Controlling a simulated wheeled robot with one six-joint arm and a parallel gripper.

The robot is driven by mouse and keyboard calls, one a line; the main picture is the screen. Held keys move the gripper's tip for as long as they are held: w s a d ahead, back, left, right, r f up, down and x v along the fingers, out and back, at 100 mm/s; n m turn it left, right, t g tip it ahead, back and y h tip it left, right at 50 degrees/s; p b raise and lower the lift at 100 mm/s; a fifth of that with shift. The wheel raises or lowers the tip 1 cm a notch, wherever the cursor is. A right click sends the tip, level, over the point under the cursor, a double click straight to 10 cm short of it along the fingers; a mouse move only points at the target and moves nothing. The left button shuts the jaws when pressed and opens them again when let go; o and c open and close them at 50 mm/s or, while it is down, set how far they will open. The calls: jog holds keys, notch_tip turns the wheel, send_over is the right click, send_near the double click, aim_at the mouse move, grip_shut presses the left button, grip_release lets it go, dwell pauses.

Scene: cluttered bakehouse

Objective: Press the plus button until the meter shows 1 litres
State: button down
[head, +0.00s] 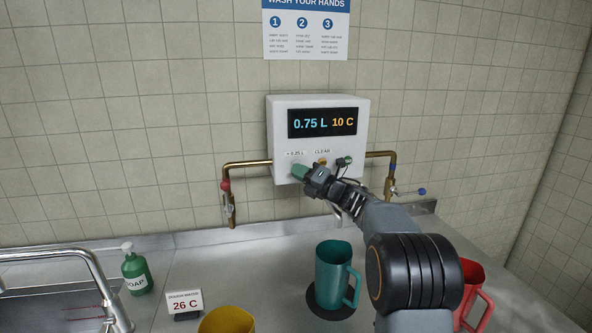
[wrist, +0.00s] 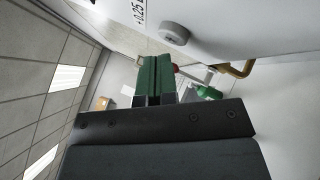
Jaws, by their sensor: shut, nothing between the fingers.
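The white meter box (head: 318,138) is on the tiled wall. Its display (head: 322,123) reads 0.75 L and 10 C. Labels for +0.25 L and CLEAR sit below it. The grey plus button (wrist: 174,33) shows in the wrist view beside its +0.25 L label; in the head view my gripper hides it. My gripper (head: 298,170) is shut and empty, with its green fingertips at the box's lower left. In the wrist view the fingertips (wrist: 152,60) appear apart from the button. The amber clear button (head: 322,161) is just right of the fingers.
Brass pipes (head: 248,163) with valves flank the box. A teal jug (head: 332,275) stands on a dark round mat below. A red jug (head: 475,290), yellow mug (head: 228,320), soap bottle (head: 135,271) and 26 C sign (head: 185,301) stand on the steel counter. A tap is at left.

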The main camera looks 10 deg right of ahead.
jog(key=shift+s, duration=0.25)
jog(key=shift+s+b, duration=2.4)
jog(key=shift+s, duration=0.1)
dwell(1.9)
jog(key=s+n+b, duration=0.1)
jog(key=n, duration=0.4)
jog(key=s+n+b, duration=0.1)
jog(key=n, duration=0.5)
jog(key=s+r+n+b, duration=0.1)
jog(key=n, duration=0.5)
jog(key=shift+s+d+t, duration=0.15)
jog(key=shift+s+t, duration=0.25)
